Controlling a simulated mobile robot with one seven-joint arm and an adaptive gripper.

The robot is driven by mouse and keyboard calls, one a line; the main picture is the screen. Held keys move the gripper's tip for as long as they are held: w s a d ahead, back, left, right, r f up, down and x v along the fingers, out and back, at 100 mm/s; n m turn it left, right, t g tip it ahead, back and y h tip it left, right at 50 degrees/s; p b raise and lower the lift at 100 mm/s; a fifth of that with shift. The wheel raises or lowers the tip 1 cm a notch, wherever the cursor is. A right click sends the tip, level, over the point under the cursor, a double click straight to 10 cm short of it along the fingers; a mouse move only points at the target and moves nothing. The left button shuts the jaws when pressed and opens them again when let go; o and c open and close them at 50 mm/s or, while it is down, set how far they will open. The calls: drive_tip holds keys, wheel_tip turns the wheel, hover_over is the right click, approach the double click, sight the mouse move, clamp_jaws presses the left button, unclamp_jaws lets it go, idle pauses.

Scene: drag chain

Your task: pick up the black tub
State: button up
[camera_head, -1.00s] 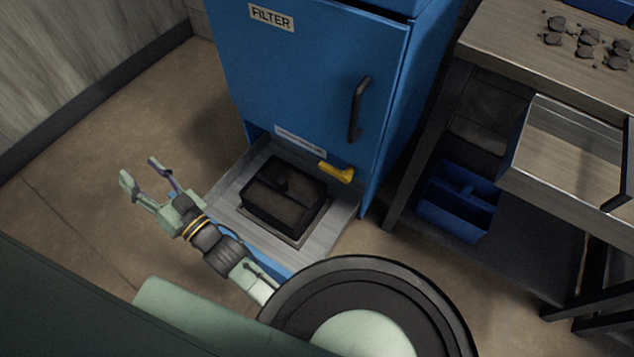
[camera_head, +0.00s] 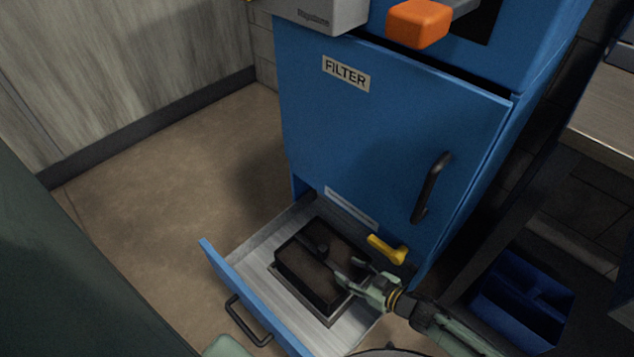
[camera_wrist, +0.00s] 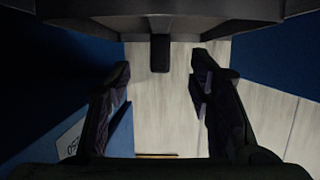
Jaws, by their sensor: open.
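The black tub (camera_head: 300,277) sits upright in the pulled-out drawer at the foot of the blue cabinet. It is dark, boxy and open-topped, with brown contents and a dark raised piece at its far side. My gripper (camera_head: 352,272) is open at the tub's right side, fingers pointing at it. In the wrist view the fingers (camera_wrist: 163,70) are apart. A dark body, apparently the tub (camera_wrist: 225,10), spans the top there, and a short dark tab (camera_wrist: 160,52) hangs between the fingertips. I cannot tell whether the fingers touch it.
The drawer (camera_head: 232,285) has a blue front with a black handle. A yellow lever (camera_head: 387,249) is close above my gripper. The cabinet door (camera_head: 390,130) stands behind, with a black handle. A blue bin (camera_head: 522,305) is at right. The floor at left is clear.

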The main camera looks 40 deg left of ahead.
sight(326, 256)
drive_tip(key=x, duration=1)
drive_tip(key=shift+a, duration=0.15)
clamp_jaws()
idle(0.4)
idle(0.4)
